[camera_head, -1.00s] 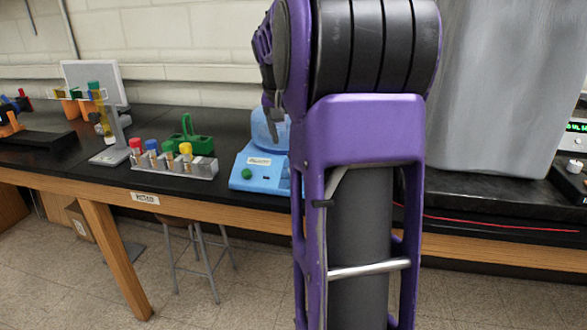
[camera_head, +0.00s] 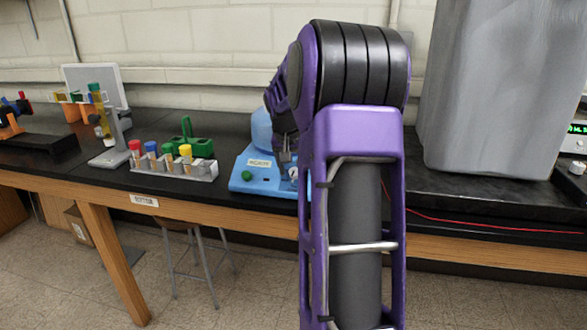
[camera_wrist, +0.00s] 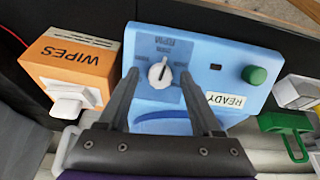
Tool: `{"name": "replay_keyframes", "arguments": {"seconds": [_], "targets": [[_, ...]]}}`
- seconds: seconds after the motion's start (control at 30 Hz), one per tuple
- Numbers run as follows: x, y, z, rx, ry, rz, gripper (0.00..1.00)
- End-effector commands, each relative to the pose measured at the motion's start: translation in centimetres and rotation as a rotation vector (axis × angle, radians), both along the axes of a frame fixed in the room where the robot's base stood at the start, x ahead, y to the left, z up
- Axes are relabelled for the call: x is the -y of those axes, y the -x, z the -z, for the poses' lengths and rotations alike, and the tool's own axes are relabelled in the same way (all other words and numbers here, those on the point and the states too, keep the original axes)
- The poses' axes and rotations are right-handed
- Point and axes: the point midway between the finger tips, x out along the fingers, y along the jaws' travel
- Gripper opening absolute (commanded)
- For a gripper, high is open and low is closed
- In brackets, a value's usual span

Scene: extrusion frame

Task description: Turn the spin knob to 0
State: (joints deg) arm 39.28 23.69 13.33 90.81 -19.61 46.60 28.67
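The blue device (camera_head: 265,184) stands near the bench's front edge, partly hidden by my arm in the head view. In the wrist view its panel (camera_wrist: 213,48) faces me, with the white spin knob (camera_wrist: 159,72) inside a dark dial marked RPM. The knob's pointer stands close to vertical in the picture; the small dial numbers are too blurred to read surely. My gripper (camera_wrist: 159,75) is open, its two dark fingers on either side of the knob in the picture, apart from it. In the head view my gripper (camera_head: 285,156) is just above the panel.
A green button (camera_wrist: 255,75) and READY label (camera_wrist: 225,99) share the panel. An orange WIPES box (camera_wrist: 75,65) is close on the left in the wrist view. A tube rack (camera_head: 175,168) and green holder (camera_head: 198,147) stand left of the device; a large grey container (camera_head: 490,90) is right.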

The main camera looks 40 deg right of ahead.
Motion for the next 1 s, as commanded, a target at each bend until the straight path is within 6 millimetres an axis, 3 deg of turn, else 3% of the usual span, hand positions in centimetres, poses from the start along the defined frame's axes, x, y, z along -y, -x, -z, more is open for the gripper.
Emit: {"name": "replay_keyframes", "arguments": {"seconds": [0.03,0.37,0.77,1.0], "targets": [[-0.01,0.0,-0.02,0.0,0.0,0.0,0.59],[-0.02,0.02,-0.03,0.0,0.0,0.0,0.0],[-0.07,-0.02,-0.12,-0.016,0.012,-0.03,0.0],[-0.17,-0.07,-0.24,-0.071,0.059,-0.143,0.0]]}}
